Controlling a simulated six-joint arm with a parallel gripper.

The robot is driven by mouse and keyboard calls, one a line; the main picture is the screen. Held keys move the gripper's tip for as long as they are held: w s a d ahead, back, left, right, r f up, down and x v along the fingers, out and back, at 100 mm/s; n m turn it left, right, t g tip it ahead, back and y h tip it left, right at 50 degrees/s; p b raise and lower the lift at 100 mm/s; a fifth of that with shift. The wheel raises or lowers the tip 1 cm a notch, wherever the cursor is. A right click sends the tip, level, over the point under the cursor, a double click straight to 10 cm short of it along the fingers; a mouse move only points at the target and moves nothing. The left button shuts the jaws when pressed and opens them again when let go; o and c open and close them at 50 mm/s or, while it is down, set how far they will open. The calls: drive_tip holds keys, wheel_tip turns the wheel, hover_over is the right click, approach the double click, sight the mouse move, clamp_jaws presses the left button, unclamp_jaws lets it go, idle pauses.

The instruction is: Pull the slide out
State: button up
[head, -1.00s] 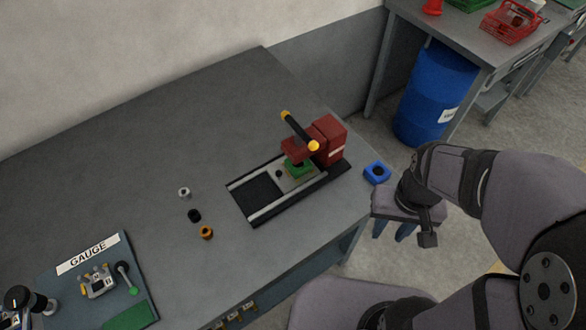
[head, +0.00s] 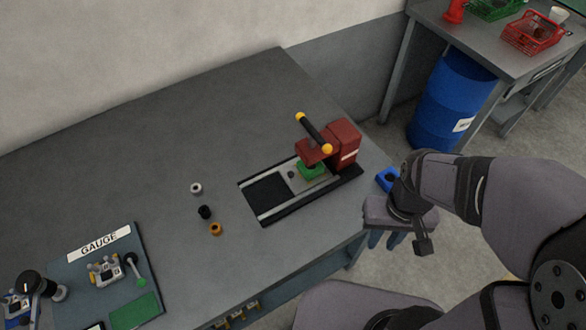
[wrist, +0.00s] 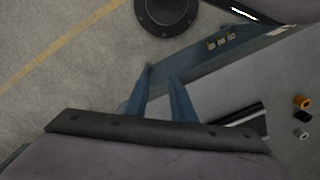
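A dark red press (head: 343,141) with a black, yellow-ended lever (head: 313,133) stands near the right end of the grey table. Its grey slide plate (head: 292,176) sits between the base's rails, under the press head, with a green block (head: 311,170) on it. The left part of the rail bed (head: 268,190) is bare and dark. My gripper (head: 383,245) is off the table's right edge, apart from the press. Its blue fingers (wrist: 163,72) are spread with a visible gap and nothing between them. In the wrist view, part of the dark rail base (wrist: 240,117) shows.
Silver (head: 196,188), black (head: 205,212) and orange (head: 215,229) rings stand left of the press. A gauge board (head: 137,246) lies at the lower left. A blue barrel (head: 452,100) stands behind.

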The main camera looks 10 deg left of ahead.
sight(290, 173)
drive_tip(key=w+a+n, duration=0.1)
drive_tip(key=a+n, duration=0.1)
drive_tip(key=a, duration=0.4)
drive_tip(key=w+a+f+n, duration=0.1)
drive_tip(key=a+n, duration=0.2)
drive_tip(key=a, duration=0.3)
drive_tip(key=w+a+f+n, duration=0.1)
drive_tip(key=w+a+n, duration=0.1)
drive_tip(key=a, duration=0.4)
drive_tip(key=shift+a+n+h, duration=0.35)
drive_tip(key=shift+n+h, duration=0.05)
drive_tip(key=shift+n, duration=0.1)
drive_tip(key=shift+n+t, duration=0.7)
drive_tip(key=shift+n, duration=0.2)
drive_tip(key=w+a, duration=0.1)
drive_tip(key=w+a+r, duration=0.1)
drive_tip(key=w+a, duration=0.1)
drive_tip(key=w+a+r, duration=0.1)
drive_tip(key=shift+w+a, duration=0.15)
drive_tip(key=shift+w, duration=0.2)
drive_tip(key=w+a+r+n+t, duration=0.1)
drive_tip(key=w+r+n, duration=0.3)
drive_tip(key=shift+w+a+r, duration=0.15)
drive_tip(key=shift+a+r, duration=0.05)
drive_tip(key=shift+a, duration=0.1)
drive_tip(key=shift+f, duration=0.1)
